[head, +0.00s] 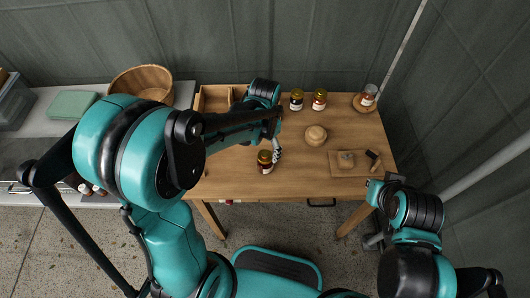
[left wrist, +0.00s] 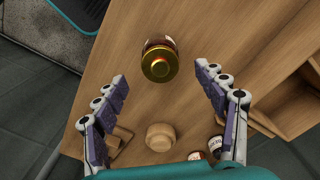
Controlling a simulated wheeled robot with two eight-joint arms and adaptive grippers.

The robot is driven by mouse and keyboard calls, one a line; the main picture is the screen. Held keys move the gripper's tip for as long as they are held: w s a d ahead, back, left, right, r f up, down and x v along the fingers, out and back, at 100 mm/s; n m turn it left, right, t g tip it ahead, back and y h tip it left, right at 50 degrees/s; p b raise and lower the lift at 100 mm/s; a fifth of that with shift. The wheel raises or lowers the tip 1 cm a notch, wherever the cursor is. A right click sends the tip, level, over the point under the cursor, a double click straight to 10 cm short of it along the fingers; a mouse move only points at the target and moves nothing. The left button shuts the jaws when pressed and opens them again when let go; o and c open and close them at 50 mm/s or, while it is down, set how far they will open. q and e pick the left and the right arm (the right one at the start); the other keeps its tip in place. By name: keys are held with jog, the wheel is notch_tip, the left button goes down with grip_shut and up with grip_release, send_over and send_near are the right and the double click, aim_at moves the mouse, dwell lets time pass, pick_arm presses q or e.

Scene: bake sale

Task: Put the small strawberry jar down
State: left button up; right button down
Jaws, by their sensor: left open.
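A small dark jar with a gold lid (head: 265,160) stands upright on the wooden table (head: 235,175), near its front edge. I cannot read its label, so I cannot tell that it is strawberry. In the left wrist view the jar (left wrist: 160,62) shows from above, just beyond the fingertips and centred between them. My left gripper (head: 275,151) is open beside the jar, with a clear gap between each finger and the jar in the left wrist view (left wrist: 160,80). My right gripper (head: 377,188) is at the table's right front corner; its jaws are unclear.
A round wooden pot (head: 316,136) stands right of the jar. Two jars (head: 296,101) (head: 319,100) stand behind, and another jar (head: 368,95) is on a round board at back right. A cutting board (head: 358,171) lies at right. A wooden organizer (head: 214,94) is at back left.

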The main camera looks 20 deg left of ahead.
pick_arm(q)
notch_tip(320, 180, up, 4)
jog(key=shift+f+p, duration=0.25)
jog(key=shift+p, duration=0.15)
jog(key=shift+s+a+r, duration=0.1)
jog(key=shift+s+r, duration=0.05)
jog(key=shift+r, duration=0.2)
jog(key=s+a+r+n+t, duration=0.4)
jog(key=s+r+t, duration=0.3)
jog(key=s, duration=0.3)
jog(key=shift+a+r+n, duration=0.15)
jog(key=shift+r+n, duration=0.65)
jog(key=shift+n, duration=0.1)
